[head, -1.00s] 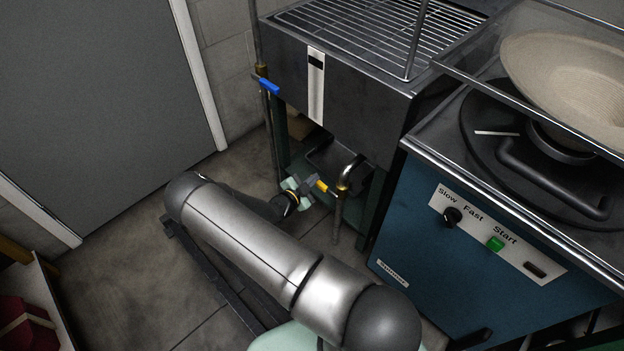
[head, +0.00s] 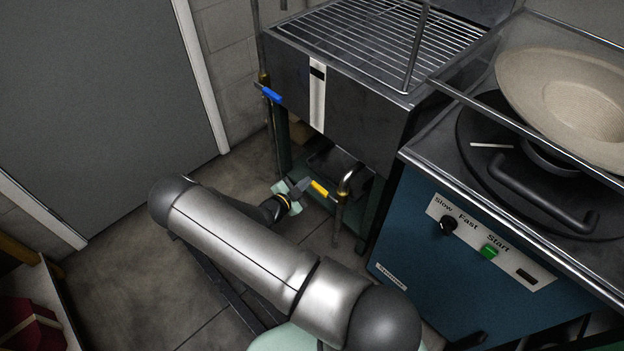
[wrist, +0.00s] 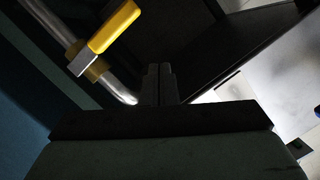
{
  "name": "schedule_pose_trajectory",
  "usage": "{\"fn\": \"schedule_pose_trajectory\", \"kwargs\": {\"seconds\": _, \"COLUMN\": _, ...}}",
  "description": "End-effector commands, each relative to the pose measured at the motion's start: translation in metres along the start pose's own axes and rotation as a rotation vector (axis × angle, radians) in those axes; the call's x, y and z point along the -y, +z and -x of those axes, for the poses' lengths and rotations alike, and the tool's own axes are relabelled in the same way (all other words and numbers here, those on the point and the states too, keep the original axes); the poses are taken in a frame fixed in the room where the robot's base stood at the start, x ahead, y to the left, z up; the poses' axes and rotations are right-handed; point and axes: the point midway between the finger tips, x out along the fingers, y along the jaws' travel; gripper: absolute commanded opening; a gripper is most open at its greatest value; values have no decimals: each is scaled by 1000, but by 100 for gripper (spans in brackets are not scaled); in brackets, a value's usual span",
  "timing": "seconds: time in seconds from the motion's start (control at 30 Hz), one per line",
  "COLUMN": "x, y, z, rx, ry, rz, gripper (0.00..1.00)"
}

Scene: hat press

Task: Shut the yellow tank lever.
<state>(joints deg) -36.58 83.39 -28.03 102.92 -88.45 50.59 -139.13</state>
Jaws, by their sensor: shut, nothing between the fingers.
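The yellow tank lever (head: 319,188) is on the pipe (head: 342,200) below the front of the metal tank (head: 350,120). In the wrist view the yellow lever (wrist: 114,27) is at upper left, slanting up and right from its brass fitting across the metal pipe (wrist: 50,20). My gripper (head: 304,185) is low by the tank, just left of the lever. In the wrist view my gripper (wrist: 159,72) has its fingers together and empty, to the right of and below the lever. A gap shows between them in that view; whether they touch in depth is unclear.
A blue lever (head: 271,95) is on a pipe at the tank's left corner. The blue hat press (head: 440,270) stands close on the right, with a felt hat (head: 565,95) on top. Floor (head: 120,290) is clear at left, before the grey door (head: 90,110).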

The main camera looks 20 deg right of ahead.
Motion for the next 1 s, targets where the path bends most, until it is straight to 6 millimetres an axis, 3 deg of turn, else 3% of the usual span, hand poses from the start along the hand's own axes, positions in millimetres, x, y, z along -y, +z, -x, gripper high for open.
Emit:
{"fn": "schedule_pose_trajectory", "kwargs": {"seconds": 0.1, "x": 5, "y": 1, "z": 26, "rx": 1, "ry": -2, "rz": -1, "gripper": 0}}
{"fn": "schedule_pose_trajectory", "kwargs": {"seconds": 0.33, "x": 8, "y": 2, "z": 54, "rx": -2, "ry": -1, "rz": -1, "gripper": 0}}
{"fn": "schedule_pose_trajectory", "kwargs": {"seconds": 1.0, "x": 9, "y": 1, "z": 59, "rx": -4, "ry": 2, "rz": -6, "gripper": 0}}
